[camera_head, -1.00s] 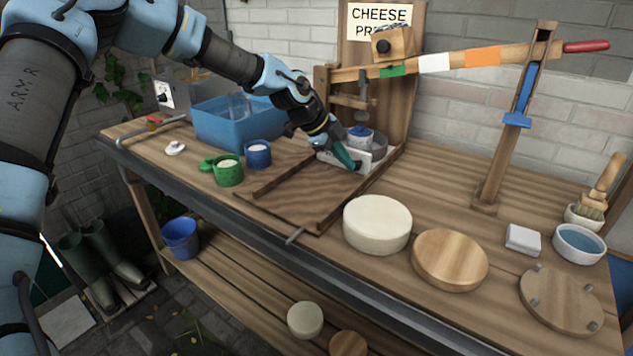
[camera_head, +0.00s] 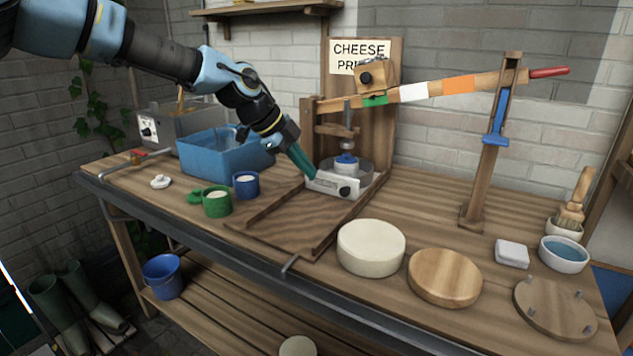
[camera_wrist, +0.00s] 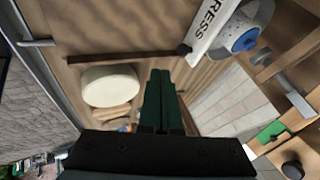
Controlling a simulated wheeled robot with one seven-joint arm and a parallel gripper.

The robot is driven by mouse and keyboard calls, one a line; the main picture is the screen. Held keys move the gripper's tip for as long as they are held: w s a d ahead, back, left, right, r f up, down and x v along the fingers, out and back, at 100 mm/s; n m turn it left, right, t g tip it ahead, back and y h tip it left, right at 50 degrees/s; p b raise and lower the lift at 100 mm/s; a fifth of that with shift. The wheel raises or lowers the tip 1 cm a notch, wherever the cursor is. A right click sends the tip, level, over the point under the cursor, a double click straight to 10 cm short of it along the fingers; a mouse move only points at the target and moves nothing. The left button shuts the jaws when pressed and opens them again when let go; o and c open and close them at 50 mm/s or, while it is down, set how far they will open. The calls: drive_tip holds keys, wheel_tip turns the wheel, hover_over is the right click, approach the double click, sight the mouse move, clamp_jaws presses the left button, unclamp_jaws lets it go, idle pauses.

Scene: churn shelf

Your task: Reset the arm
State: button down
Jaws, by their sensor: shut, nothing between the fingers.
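My gripper (camera_head: 308,175) is shut and empty at the end of my blue and black arm. Its green fingers point down to the right, close to the left end of the white-fronted press tray (camera_head: 325,184). I cannot tell whether they touch it. In the wrist view the closed fingers (camera_wrist: 160,75) lie together, with the white front plate lettered "PRESS" (camera_wrist: 214,28) ahead of them. A metal mould with a blue-topped piece (camera_head: 346,162) sits behind the front plate, under the press screw.
The wooden cheese press (camera_head: 365,110) has a striped lever above the tray. A blue tub (camera_head: 215,153), a green cup (camera_head: 217,203) and a blue cup (camera_head: 246,187) stand left. A white cheese wheel (camera_head: 371,250) and wooden disc (camera_head: 445,279) stand in front.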

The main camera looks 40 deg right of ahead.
drive_tip(key=shift+a+r, duration=0.25)
drive_tip(key=shift+r, duration=0.05)
drive_tip(key=shift+w, duration=0.1)
drive_tip(key=w+a+f+n, duration=0.1)
drive_tip(key=a+n, duration=0.1)
drive_tip(key=a, duration=0.1)
drive_tip(key=w+a+f+n+t+y, duration=0.1)
drive_tip(key=w+a+f+n, duration=0.1)
drive_tip(key=a, duration=0.2)
drive_tip(key=w+a+f+n+t+y, duration=0.1)
drive_tip(key=a+f, duration=0.1)
drive_tip(key=a, duration=0.2)
drive_tip(key=shift+w+f+n, duration=0.15)
drive_tip(key=shift+w+n, duration=0.25)
drive_tip(key=w+a+f+n+t+y, duration=0.1)
drive_tip(key=w+a+n, duration=0.1)
drive_tip(key=a+n, duration=0.5)
drive_tip(key=w+a+f+n+t+y, duration=0.1)
drive_tip(key=w+a+n+y, duration=0.1)
drive_tip(key=a, duration=0.9)
drive_tip(key=s+a+n, duration=0.2)
drive_tip(key=a+n, duration=0.6)
drive_tip(key=a, duration=0.3)
drive_tip(key=s+a+r+n+y, duration=0.1)
drive_tip(key=s+a+n, duration=0.2)
drive_tip(key=a+n, duration=0.5)
drive_tip(key=a, duration=0.4)
drive_tip(key=shift+a+t, duration=0.25)
drive_tip(key=shift+t, duration=0.05)
